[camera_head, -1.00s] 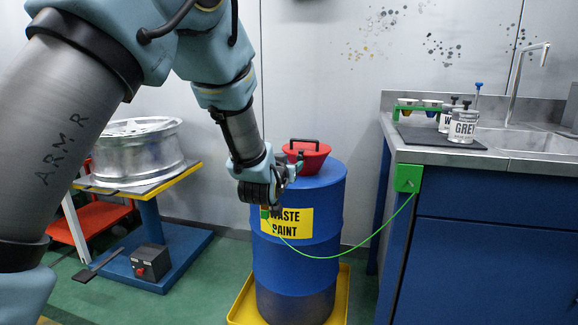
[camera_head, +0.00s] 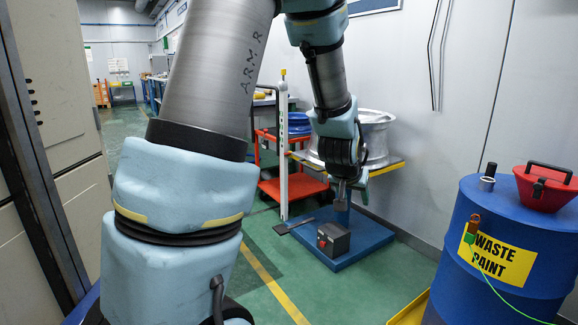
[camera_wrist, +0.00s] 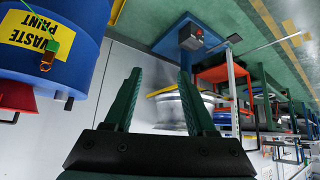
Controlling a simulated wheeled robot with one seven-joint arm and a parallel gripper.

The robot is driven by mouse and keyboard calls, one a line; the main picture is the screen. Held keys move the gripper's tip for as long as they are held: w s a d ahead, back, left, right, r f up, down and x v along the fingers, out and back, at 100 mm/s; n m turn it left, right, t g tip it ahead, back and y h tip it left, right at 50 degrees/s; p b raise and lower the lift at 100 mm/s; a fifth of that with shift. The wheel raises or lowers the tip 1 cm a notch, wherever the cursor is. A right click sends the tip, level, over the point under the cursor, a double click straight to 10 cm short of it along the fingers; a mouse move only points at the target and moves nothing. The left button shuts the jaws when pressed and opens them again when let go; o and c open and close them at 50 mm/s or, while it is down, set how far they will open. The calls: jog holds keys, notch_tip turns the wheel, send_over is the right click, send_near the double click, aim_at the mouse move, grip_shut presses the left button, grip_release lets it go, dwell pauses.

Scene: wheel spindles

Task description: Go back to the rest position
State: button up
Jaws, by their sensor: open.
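My gripper (camera_head: 350,195) is open and empty in the head view, hanging in front of the lift table with the silver wheel. In the wrist view, the two green fingers of my gripper (camera_wrist: 160,78) stand apart with nothing between them. The blue waste paint drum (camera_head: 522,232) is at the right of the head view, well apart from my gripper. It fills the upper left of the wrist view (camera_wrist: 62,75). A clamp with a green wire is attached to the drum by its yellow label (camera_head: 497,260).
The silver wheel (camera_head: 376,138) rests on a table with a yellow edge (camera_head: 385,170) and blue base (camera_head: 365,243). A red cart (camera_head: 292,187) stands behind. A red funnel (camera_head: 545,187) sits on the drum. A grey cabinet (camera_head: 60,110) is at left. Green floor is open between.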

jog(key=s+a+f+n+g+y, duration=0.1)
jog(key=s+a+g, duration=0.1)
jog(key=s+a, duration=0.45)
jog(key=s+a+n+g+y, duration=0.2)
jog(key=s+a, duration=0.1)
jog(key=a, duration=0.6)
jog(key=s+a+f+n+g+y, duration=0.1)
jog(key=s+a, duration=0.4)
jog(key=a, duration=0.3)
notch_tip(320, 180, up, 21)
jog(key=p, duration=2.1)
jog(key=shift+w, duration=0.3)
